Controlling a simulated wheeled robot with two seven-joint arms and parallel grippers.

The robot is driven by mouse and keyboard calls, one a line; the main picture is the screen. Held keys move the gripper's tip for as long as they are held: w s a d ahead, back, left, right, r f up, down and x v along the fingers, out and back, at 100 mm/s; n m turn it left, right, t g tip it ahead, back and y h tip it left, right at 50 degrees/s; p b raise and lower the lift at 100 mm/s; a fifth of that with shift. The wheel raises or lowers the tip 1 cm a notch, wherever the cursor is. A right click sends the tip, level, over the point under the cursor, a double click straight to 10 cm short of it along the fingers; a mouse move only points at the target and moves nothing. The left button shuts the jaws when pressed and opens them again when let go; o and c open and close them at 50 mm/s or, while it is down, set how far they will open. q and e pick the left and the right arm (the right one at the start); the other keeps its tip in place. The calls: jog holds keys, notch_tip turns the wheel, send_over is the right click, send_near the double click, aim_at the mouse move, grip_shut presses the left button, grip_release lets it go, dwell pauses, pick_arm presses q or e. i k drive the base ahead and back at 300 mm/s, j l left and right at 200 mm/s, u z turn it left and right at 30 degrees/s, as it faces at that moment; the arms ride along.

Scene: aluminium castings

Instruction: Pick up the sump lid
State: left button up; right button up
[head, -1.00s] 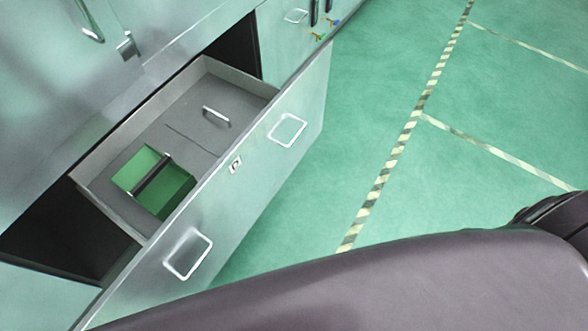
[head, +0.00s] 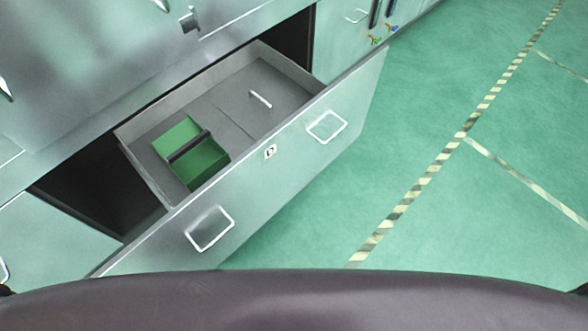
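An open metal drawer (head: 296,152) sticks out from the cabinet in the head view. In its right part lies a flat grey plate (head: 240,95) with a pale bar handle (head: 260,99); this looks like the sump lid, but I cannot be sure. A thin dark line marks the plate's left edge. In the drawer's left part is a green open box or recess (head: 207,163) with a dark bar (head: 188,146) across it. Neither of my grippers is in view.
Dark open space (head: 95,195) shows at the drawer's left. The green floor (head: 340,215) to the right is clear, with striped tape lines (head: 428,180).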

aim_at(256, 104)
jog(key=i+l, duration=0.35)
jog(key=l, duration=0.15)
jog(key=i+l+u, duration=0.25)
jog(key=l+u, duration=0.25)
jog(key=i+l+u, duration=0.25)
jog(key=l, duration=0.15)
jog(key=l+u, duration=0.25)
jog(key=i+l, duration=0.05)
